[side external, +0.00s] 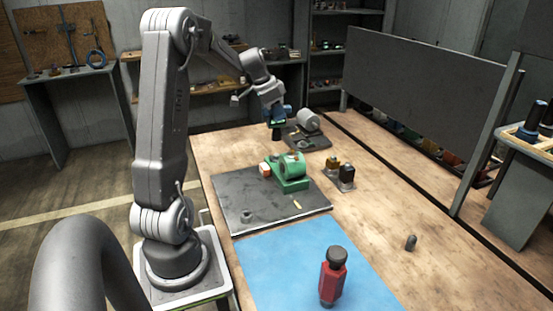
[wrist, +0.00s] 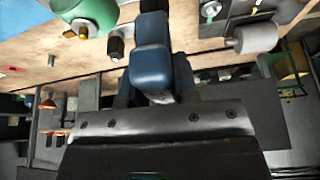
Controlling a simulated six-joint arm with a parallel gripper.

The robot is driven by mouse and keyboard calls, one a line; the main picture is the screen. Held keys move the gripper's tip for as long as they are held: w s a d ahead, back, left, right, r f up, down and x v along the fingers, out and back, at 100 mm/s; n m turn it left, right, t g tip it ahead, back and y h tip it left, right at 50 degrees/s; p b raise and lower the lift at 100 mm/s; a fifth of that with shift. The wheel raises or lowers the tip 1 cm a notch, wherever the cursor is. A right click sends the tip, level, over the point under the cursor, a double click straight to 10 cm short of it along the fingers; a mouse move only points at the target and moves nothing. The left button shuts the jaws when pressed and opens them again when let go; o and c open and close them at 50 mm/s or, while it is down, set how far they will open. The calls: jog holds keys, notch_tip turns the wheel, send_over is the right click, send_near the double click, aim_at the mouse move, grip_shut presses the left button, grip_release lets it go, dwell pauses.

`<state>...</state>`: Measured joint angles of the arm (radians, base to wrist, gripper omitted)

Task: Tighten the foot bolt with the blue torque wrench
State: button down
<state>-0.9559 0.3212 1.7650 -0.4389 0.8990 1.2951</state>
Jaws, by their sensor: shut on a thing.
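My gripper (side external: 279,112) is above the bench in the side view, shut on the blue torque wrench. The wrench (wrist: 150,60) shows as a blue body between the jaws in the wrist view. In the side view its dark lower end (side external: 276,133) hangs down, apart from the bench. A green machine (side external: 290,181) with a round housing sits on the dark plate, below and slightly right of the wrench. It shows partly at the top left of the wrist view (wrist: 90,12). I cannot make out which part is its foot bolt.
A red tool (side external: 331,280) stands upright on the blue mat (side external: 275,265). Small black and brass blocks (side external: 345,177) stand right of the green machine. A grey cylinder (side external: 308,121) sits behind. A small grey peg (side external: 410,242) stands right.

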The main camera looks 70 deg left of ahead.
jog(key=shift+n+y, duration=0.4)
jog(key=shift+n, duration=0.5)
jog(key=shift+w+d, duration=0.1)
jog(key=shift+w, duration=0.05)
jog(key=w+d+f, duration=0.2)
jog(key=w+d, duration=0.2)
jog(key=d, duration=0.6)
jog(key=w+d+f, duration=0.2)
jog(key=w+d, duration=0.1)
jog(key=d, duration=0.8)
jog(key=s+d+f, duration=0.2)
jog(key=d+f, duration=0.2)
jog(key=d, duration=0.6)
jog(key=shift+s+d+m, duration=0.15)
jog(key=shift+d+m, duration=0.25)
